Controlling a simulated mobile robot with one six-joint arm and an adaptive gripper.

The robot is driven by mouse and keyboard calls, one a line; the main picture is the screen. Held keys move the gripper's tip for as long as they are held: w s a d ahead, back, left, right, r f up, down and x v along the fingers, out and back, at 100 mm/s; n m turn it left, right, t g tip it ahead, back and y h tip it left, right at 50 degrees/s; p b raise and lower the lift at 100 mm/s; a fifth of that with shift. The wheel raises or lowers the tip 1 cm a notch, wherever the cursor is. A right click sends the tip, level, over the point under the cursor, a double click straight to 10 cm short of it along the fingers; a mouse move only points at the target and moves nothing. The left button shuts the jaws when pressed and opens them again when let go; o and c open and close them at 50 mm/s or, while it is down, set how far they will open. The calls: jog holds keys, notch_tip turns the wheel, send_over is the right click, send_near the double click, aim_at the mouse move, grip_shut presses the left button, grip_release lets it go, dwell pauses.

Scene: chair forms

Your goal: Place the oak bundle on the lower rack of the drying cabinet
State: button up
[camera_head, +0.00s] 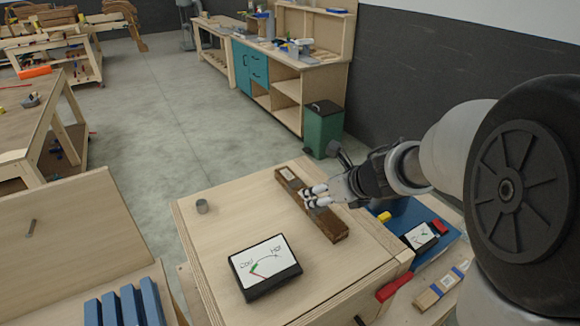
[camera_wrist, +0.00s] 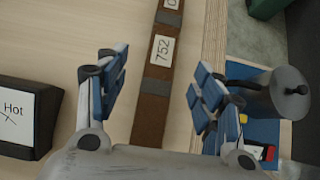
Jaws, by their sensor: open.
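A long dark brown wood bundle (camera_head: 328,222) with dark bands and white labels lies on the pale wooden cabinet top (camera_head: 220,240). I take it for the oak bundle. In the wrist view the brown bundle (camera_wrist: 152,115) runs lengthwise, and one label reads 752. My gripper (camera_head: 315,196) is open over the bundle's middle. In the wrist view the blue-padded fingers of my gripper (camera_wrist: 157,75) stand apart on either side of the bundle, touching nothing that I can see. I cannot tell the height gap. No lower rack can be made out.
A blue tray (camera_head: 405,217) and a pale banded bundle (camera_head: 442,287) are at right. A green bin (camera_head: 322,130) stands behind. Blue upright slats (camera_head: 130,305) are lower left.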

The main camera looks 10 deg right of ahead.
aim_at(310, 198)
jog(key=b+x, duration=0.1)
jog(key=x, duration=0.4)
jog(key=b+x, duration=0.1)
jog(key=x, duration=0.3)
jog(key=shift+w+d+f+b, duration=0.1)
jog(key=shift+d+f+b, duration=0.05)
jog(key=shift+d+b, duration=0.15)
jog(key=c, duration=1.3)
grip_shut()
